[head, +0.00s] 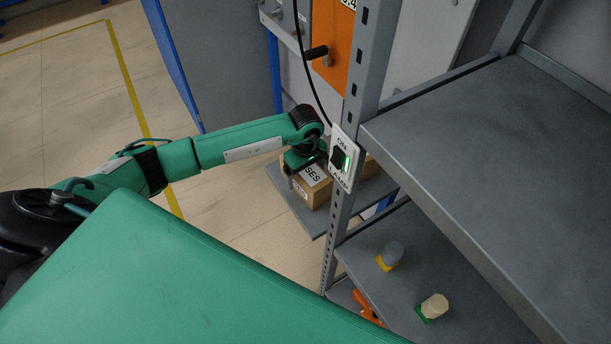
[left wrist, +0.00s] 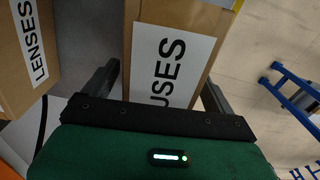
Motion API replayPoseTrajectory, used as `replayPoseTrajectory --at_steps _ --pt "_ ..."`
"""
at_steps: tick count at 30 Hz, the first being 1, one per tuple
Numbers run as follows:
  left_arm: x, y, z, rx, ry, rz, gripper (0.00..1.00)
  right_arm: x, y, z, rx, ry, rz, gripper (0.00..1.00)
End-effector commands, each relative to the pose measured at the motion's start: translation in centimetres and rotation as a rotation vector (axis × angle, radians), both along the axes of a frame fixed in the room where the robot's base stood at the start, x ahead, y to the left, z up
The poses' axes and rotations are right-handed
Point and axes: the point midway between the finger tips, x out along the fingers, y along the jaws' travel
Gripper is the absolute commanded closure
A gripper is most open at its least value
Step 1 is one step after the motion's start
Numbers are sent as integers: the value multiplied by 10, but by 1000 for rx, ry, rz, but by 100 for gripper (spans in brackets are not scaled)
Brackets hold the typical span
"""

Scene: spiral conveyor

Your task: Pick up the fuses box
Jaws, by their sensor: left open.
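The fuses box (head: 318,196) is a brown cardboard box on a small grey shelf behind the rack post. Its white label reads "...SES" in the head view and "USES" in the left wrist view (left wrist: 172,62). My right gripper is not in view.
A box marked "LENSES" (left wrist: 30,45) stands close to the left finger. The grey rack post (head: 365,95) carries a lamp switch (head: 342,160) right by my gripper. Lower shelf (head: 400,250) holds small yellow and green pieces. Floor at left is clear.

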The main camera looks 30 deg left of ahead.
Motion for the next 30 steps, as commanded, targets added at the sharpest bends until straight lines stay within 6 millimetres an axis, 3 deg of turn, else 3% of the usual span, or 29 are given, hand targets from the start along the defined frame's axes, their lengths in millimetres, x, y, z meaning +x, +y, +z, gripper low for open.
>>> replayPoseTrajectory --at_steps 1,10,22,26,30 --pt "0 0 0 0 0 0 11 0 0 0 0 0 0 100" --pt "0 0 0 0 0 0 68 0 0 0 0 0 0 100" --pt "1 0 9 -1 -2 1 68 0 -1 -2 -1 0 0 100" --pt "2 0 25 0 -4 -1 68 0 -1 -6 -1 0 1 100" --pt "2 0 54 -1 -7 -2 68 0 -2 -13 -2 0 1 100"
